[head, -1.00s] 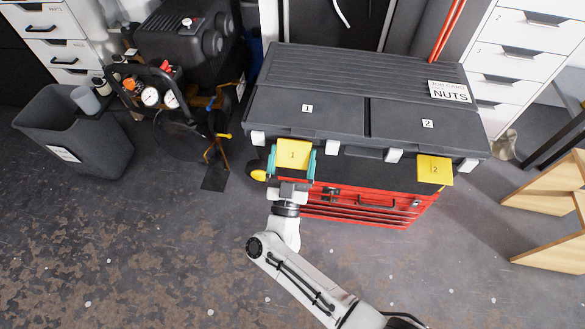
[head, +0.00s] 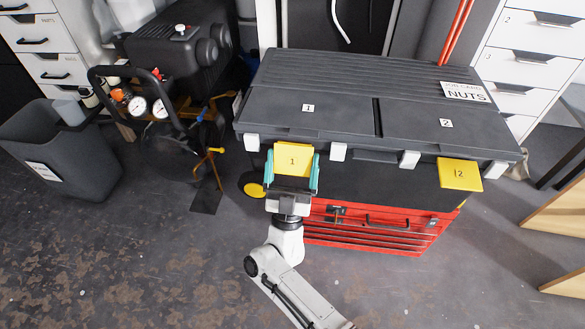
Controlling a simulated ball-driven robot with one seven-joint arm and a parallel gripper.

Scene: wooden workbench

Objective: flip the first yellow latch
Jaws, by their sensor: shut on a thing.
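The first yellow latch (head: 292,159), marked 1, is on the front left of a large black toolbox (head: 377,125). My gripper (head: 292,172) is at the toolbox front, with its teal fingers on the left and right sides of this latch. The gripper is shut on the latch, which shows its yellow face between the fingers. The second yellow latch (head: 459,174), marked 2, sticks out at the front right of the toolbox. The lower part of the first latch is hidden by my gripper.
The toolbox has lids marked 1 and 2 and white clips (head: 338,152) along its front edge. A red drawer unit (head: 366,232) is below. A compressor (head: 160,100) and grey bin (head: 60,150) stand left. White drawers (head: 530,55) are at right. Floor in front is clear.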

